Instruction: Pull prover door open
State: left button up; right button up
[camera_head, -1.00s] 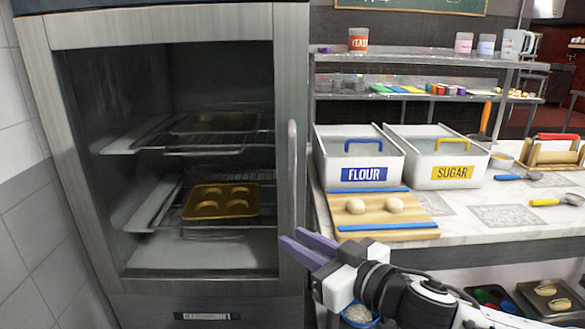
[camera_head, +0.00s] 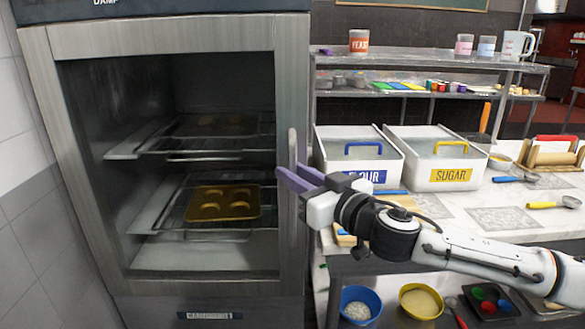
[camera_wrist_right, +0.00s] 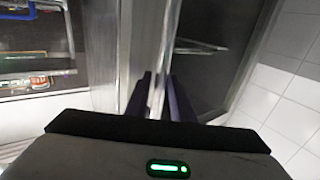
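The prover (camera_head: 150,40) stands at the left of the head view, with its framed glass door (camera_head: 172,283) closed. The upright door handle (camera_head: 292,150) is on the door's right side. My right gripper (camera_head: 298,182) is at the handle, its purple fingers pointing left toward the door. In the right wrist view, the fingers (camera_wrist_right: 160,98) are apart, with the bright handle bar (camera_wrist_right: 163,75) between them; I cannot tell whether they touch it. My left gripper is not in view.
Trays of dough (camera_head: 222,203) sit on racks behind the glass. To the right, a counter (camera_head: 455,212) holds flour (camera_head: 338,145) and sugar (camera_head: 430,158) bins under a shelf. Bowls (camera_head: 421,302) stand below it. A tiled wall (camera_head: 35,210) is at left.

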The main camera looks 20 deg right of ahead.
jog(key=shift+w+a, duration=0.15)
jog(key=shift+w, duration=0.25)
grip_shut()
jog(key=shift+s+a, duration=0.1)
